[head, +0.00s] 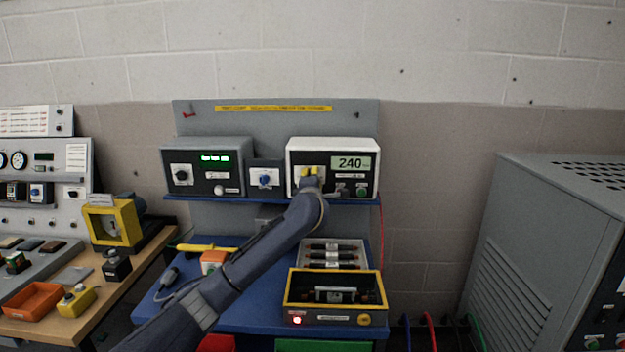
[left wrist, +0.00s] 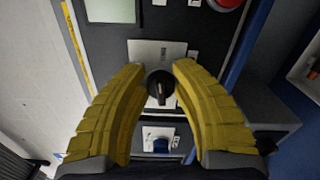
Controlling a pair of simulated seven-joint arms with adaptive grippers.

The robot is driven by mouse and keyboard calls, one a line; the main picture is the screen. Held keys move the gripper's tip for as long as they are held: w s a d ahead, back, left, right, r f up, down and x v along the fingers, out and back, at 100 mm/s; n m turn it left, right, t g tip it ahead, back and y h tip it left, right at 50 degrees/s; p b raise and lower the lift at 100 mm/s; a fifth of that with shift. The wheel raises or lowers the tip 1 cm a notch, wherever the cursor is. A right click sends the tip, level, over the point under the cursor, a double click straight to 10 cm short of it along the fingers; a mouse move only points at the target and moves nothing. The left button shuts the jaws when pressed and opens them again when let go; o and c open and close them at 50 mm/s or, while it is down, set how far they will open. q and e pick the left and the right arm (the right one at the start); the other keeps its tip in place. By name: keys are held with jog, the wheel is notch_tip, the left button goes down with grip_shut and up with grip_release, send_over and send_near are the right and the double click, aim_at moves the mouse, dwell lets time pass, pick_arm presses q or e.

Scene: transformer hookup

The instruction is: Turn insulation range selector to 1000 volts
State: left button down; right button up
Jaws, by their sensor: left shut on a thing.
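The white-cased instrument (head: 332,146) with a "240" display (head: 350,163) stands on the blue shelf. Its black selector knob (left wrist: 160,88) sits on a pale plate (left wrist: 160,52) in the left wrist view; in the head view my gripper hides it. My left gripper (head: 309,171) is at the left part of this instrument's front. In the left wrist view its yellow fingers (left wrist: 162,68) are closed in on both sides of the knob and hold it. The knob's pointer setting and scale are too small to read. My right gripper is in neither view.
Left of the instrument are a small blue-knob box (head: 265,175) and a grey unit (head: 208,166) with a green display. Below, the blue bench (head: 240,318) holds a yellow-rimmed box (head: 334,290) and fuse tray (head: 333,250). A grey cabinet (head: 545,230) stands at right.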

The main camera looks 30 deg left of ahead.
pick_arm(q)
jog(key=shift+m, duration=0.8)
jog(key=c, duration=1.2)
grip_release()
jog(key=shift+f, duration=0.1)
jog(key=shift+o, duration=0.2)
jog(key=shift+d, duration=0.1)
jog(key=v, duration=1.2)
